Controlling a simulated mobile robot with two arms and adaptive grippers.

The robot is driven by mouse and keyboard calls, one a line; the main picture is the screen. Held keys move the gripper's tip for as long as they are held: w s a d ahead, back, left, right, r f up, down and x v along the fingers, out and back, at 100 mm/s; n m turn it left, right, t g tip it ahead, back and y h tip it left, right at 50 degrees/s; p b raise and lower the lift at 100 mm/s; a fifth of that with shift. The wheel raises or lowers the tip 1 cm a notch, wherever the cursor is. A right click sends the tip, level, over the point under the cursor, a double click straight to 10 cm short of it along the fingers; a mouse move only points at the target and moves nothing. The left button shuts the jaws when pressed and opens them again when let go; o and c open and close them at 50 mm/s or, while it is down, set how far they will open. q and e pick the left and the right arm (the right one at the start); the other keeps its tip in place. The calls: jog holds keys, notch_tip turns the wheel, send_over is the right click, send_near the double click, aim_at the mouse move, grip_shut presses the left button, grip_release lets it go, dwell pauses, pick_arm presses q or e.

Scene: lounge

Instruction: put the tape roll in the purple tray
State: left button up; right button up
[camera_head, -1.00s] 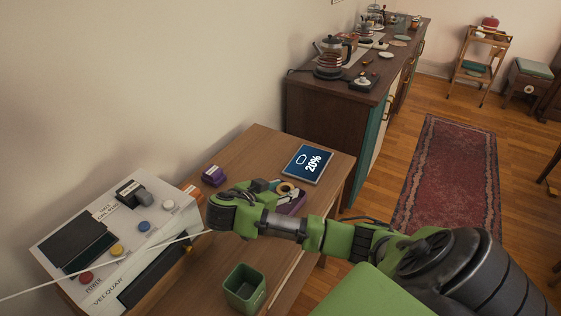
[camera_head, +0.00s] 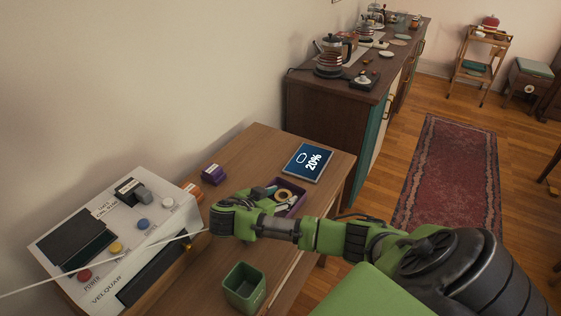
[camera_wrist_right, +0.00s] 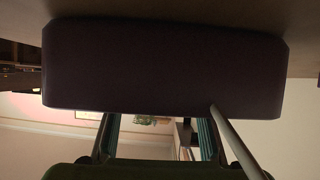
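The tape roll (camera_head: 284,195), tan with a dark centre, lies in the purple tray (camera_head: 296,208) on the wooden table. My right gripper (camera_head: 262,195) is at the tray's left side, close to the roll; its wrist partly covers the tray. In the right wrist view, the fingers (camera_wrist_right: 158,112) are spread apart with nothing seen between them. A dark purple wall of the tray (camera_wrist_right: 160,65) fills the upper part of that view. The tape roll is not visible there. My left gripper is not in view.
A small purple box (camera_head: 213,174) and an orange item (camera_head: 193,190) stand left. A green bin (camera_head: 244,287) stands at the front. A white button console (camera_head: 115,240) takes up the left.

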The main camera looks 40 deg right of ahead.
aim_at(283, 195)
jog(key=shift+r, duration=0.1)
jog(key=v, duration=0.3)
jog(key=shift+a, duration=0.2)
jog(key=p+v, duration=0.3)
jog(key=v, duration=0.4)
jog(key=shift+r, duration=0.15)
jog(key=shift+p+v, duration=0.35)
jog(key=shift+v, duration=0.4)
jog(key=shift+s+d, duration=0.1)
jog(key=shift+d, duration=0.05)
